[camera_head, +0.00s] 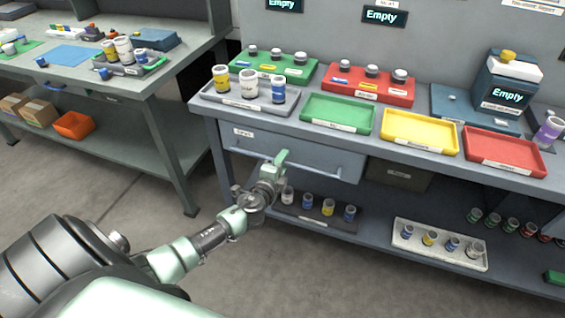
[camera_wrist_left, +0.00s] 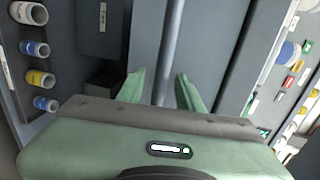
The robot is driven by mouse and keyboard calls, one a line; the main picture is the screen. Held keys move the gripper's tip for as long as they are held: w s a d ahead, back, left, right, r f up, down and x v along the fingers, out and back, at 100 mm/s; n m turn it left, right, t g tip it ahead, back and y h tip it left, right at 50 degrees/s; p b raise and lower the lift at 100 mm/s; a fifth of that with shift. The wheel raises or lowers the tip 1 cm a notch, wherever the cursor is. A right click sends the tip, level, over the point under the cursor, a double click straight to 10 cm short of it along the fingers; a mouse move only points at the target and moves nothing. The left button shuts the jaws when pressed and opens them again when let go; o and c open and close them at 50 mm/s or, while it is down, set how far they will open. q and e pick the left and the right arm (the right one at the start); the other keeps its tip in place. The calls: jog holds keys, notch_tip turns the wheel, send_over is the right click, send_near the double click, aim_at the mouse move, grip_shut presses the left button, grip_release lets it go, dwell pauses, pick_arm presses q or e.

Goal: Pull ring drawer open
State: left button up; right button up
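The grey drawer (camera_head: 310,150) with a small white label (camera_head: 243,132) is under the left part of the workbench. Its front looks flush below the bench top, so it appears closed. A long thin bar handle (camera_head: 318,171) runs across the lower front. My left gripper (camera_head: 279,163) is in front of the drawer, at the middle of the handle. In the left wrist view the handle (camera_wrist_left: 171,45) passes between the two spread fingers (camera_wrist_left: 160,90), with gaps on both sides. I cannot tell how deep the bar sits between them. My right gripper is not in view.
The bench carries a grey tray (camera_head: 233,97) with cans and empty green (camera_head: 338,114), yellow (camera_head: 420,132) and red (camera_head: 505,152) trays. A lower shelf (camera_head: 375,235) holds small jars below the drawer. Open floor (camera_head: 320,290) lies in front; another workbench (camera_head: 190,50) stands left.

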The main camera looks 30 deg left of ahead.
pick_arm(q)
grip_shut()
dwell(1.4)
